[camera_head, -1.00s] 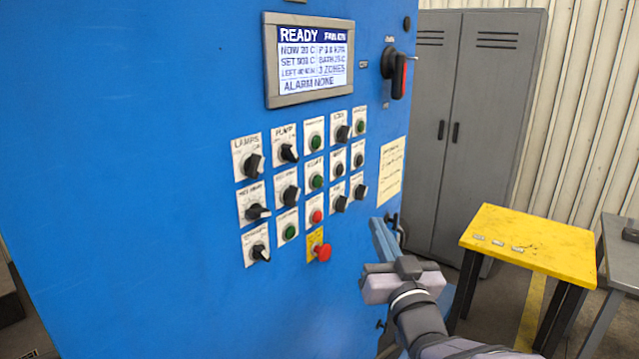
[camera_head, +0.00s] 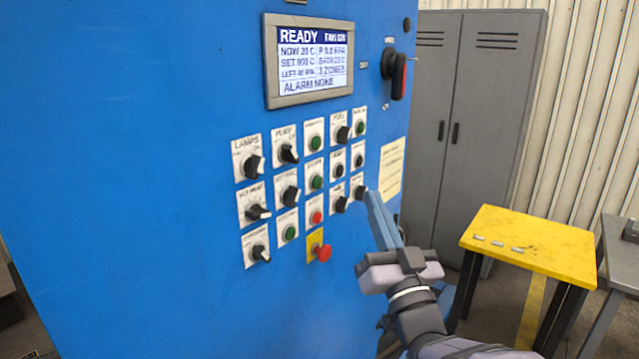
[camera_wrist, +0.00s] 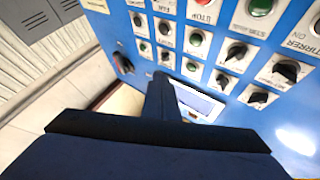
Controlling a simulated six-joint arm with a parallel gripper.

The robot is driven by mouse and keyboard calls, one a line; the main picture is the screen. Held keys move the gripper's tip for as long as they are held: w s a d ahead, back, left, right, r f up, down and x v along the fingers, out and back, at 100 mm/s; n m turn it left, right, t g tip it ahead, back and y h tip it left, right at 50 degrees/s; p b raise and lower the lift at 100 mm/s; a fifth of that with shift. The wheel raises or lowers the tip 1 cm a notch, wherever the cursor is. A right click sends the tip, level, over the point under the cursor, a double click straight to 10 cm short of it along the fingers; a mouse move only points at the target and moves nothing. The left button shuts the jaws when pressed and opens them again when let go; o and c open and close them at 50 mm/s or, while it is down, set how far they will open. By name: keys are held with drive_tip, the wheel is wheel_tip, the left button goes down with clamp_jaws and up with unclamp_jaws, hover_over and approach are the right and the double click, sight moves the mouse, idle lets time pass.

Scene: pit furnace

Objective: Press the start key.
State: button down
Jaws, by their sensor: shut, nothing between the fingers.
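The start key looks to be the green button (camera_head: 316,182) in the middle row of the blue panel, directly above the red stop button (camera_head: 316,217); its label is blurred. In the wrist view the panel appears turned over, with this green button (camera_wrist: 195,39) below the red one (camera_wrist: 204,2). My gripper (camera_head: 369,196) is shut and empty. Its fingertips are in front of the panel's right side, close to the lower right black knob (camera_head: 360,192), to the right of the green button. The fingers (camera_wrist: 161,77) also show in the wrist view.
A red emergency button (camera_head: 322,253) juts out below the stop button. Several black rotary knobs and other green buttons surround the key. The display (camera_head: 310,60) reads READY. A red-handled switch (camera_head: 398,76), grey locker (camera_head: 475,120) and yellow table (camera_head: 530,240) are to the right.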

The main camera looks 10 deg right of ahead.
sight(318, 183)
drive_tip(key=w+a, duration=0.6)
idle(0.5)
drive_tip(key=shift+w+a, duration=0.1)
drive_tip(key=shift+a, duration=0.05)
idle(1.9)
drive_tip(key=shift+w+a+b, duration=0.2)
drive_tip(key=shift+b, duration=0.25)
drive_tip(key=shift+w+a, duration=0.25)
drive_tip(key=shift+w, duration=0.05)
idle(0.8)
drive_tip(key=shift+s+d+b, duration=0.15)
drive_tip(key=shift+b, duration=0.25)
drive_tip(key=shift+s+d+b, duration=0.35)
drive_tip(key=shift+s+d, duration=0.05)
drive_tip(key=shift+s, duration=0.05)
drive_tip(key=shift+s+d, duration=0.1)
